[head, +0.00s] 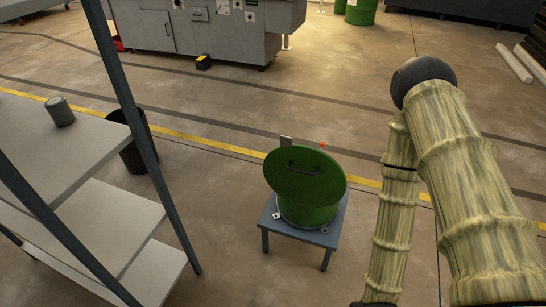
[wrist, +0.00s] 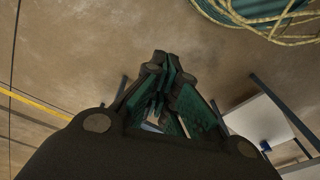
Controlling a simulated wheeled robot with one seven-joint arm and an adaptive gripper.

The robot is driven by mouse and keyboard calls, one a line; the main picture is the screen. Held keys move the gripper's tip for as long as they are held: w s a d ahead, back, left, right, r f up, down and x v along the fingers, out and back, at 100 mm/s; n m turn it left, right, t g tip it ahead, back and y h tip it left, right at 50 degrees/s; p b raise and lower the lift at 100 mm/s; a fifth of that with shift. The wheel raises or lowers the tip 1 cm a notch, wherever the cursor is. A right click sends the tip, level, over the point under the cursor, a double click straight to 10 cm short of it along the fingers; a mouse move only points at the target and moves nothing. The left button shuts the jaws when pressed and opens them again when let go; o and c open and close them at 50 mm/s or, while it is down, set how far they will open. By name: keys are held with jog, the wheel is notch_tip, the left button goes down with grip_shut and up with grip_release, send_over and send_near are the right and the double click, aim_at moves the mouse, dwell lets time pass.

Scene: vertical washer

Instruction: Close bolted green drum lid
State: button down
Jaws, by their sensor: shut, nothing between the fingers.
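The green drum (head: 306,212) stands on a small blue-grey stool (head: 327,238) in the middle of the head view. Its round green lid (head: 305,178) is raised and tilted, with a dark handle on its face, so the drum is open. Small metal bolt brackets show at the drum's base. My gripper (wrist: 168,62) shows in the wrist view with its fingertips together and nothing between them. It is over bare floor, and the drum does not show in that view. In the head view my arm is at the right, and the gripper itself is out of frame.
A shelf unit (head: 125,207) with a grey can (head: 60,112) stands at the left, a black bin (head: 133,150) behind it. A grey machine (head: 200,27) is at the back. Floor around the stool is clear.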

jog(key=w+a+n+t+y+b, duration=0.25)
jog(key=w+a+n+b, duration=0.3)
jog(key=w, duration=0.55)
jog(key=n+t+y+b, duration=0.5)
jog(key=n+t+b, duration=0.8)
jog(key=n, duration=0.4)
send_near(282, 145)
jog(key=s+a+r, duration=0.1)
jog(key=s+r, duration=0.3)
jog(key=s, duration=0.4)
jog(key=shift+g, duration=0.25)
jog(key=shift+w+d+b+x, duration=0.2)
jog(key=shift+d+x, duration=0.2)
jog(key=shift+x, duration=1.75)
jog(key=shift+w+d+b+x, duration=0.15)
jog(key=shift+d+x, duration=0.25)
jog(key=shift+x, duration=1.75)
jog(key=shift+w+d+b+x, duration=0.1)
jog(key=shift+w+d+x, duration=0.25)
jog(key=shift+x, duration=1.85)
jog(key=shift+d+f, duration=0.1)
jog(key=shift+f, duration=0.05)
